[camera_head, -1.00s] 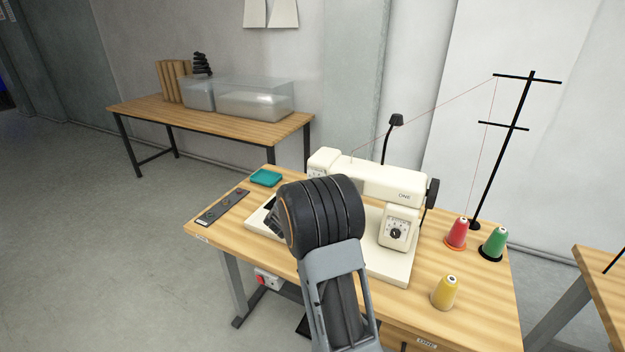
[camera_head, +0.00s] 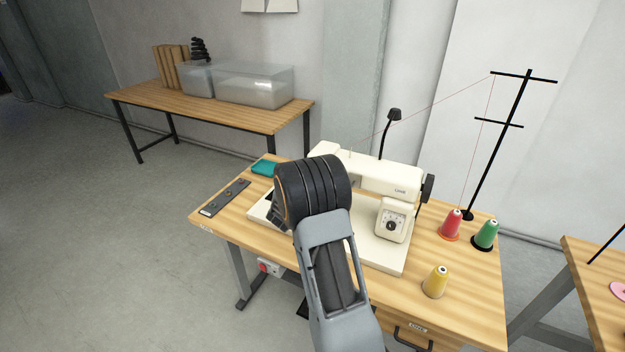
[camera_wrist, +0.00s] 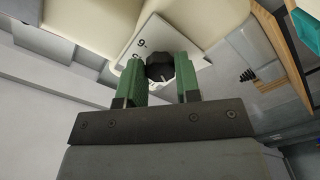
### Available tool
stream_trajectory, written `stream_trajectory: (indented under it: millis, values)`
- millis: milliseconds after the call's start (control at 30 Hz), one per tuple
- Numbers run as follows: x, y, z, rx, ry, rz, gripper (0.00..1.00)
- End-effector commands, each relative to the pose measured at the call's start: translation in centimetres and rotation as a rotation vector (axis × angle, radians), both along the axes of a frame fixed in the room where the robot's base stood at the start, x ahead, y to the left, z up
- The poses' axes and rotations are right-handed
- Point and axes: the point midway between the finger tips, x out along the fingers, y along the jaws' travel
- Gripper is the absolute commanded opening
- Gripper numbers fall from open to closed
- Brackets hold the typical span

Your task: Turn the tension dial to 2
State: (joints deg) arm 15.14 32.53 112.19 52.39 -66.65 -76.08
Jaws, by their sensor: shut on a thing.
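The cream sewing machine (camera_head: 382,182) stands on the wooden table, its left part hidden behind my wrist in the head view. In the wrist view, the black faceted tension dial (camera_wrist: 160,67) sits on a white plate (camera_wrist: 146,42) with the digits 9 and 0 readable. My gripper (camera_wrist: 160,76) has its two green fingers on either side of this dial, shut on it. A pale mark shows on the dial's face, but the setting cannot be read. In the head view my fingers are hidden behind my wrist. Another dial (camera_head: 391,225) is on the machine's right column.
Red (camera_head: 451,224), green (camera_head: 485,235) and yellow (camera_head: 436,282) thread cones stand right of the machine, by a black thread stand (camera_head: 500,150). A teal tray (camera_head: 264,168) and a dark strip (camera_head: 225,197) lie on the left. A back table (camera_head: 195,110) holds clear bins.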

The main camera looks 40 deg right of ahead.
Motion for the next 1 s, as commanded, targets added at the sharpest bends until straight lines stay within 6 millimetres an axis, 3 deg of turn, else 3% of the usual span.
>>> stream_trajectory:
  millis: [267,300,533,833,1000]
  values:
    - [0.1,0.1,0.0,0.0,0.0,0.004,0.07]
    - [0.1,0.1,0.0,0.0,0.0,0.004,0.35]
    - [0.0,0.0,0.0,0.0,-0.001,0.001,0.57]
    - [-0.1,0.3,0.0,0.0,-0.001,0.0,0.57]
    - [-1.1,2.3,0.0,0.001,-0.002,0.004,0.57]
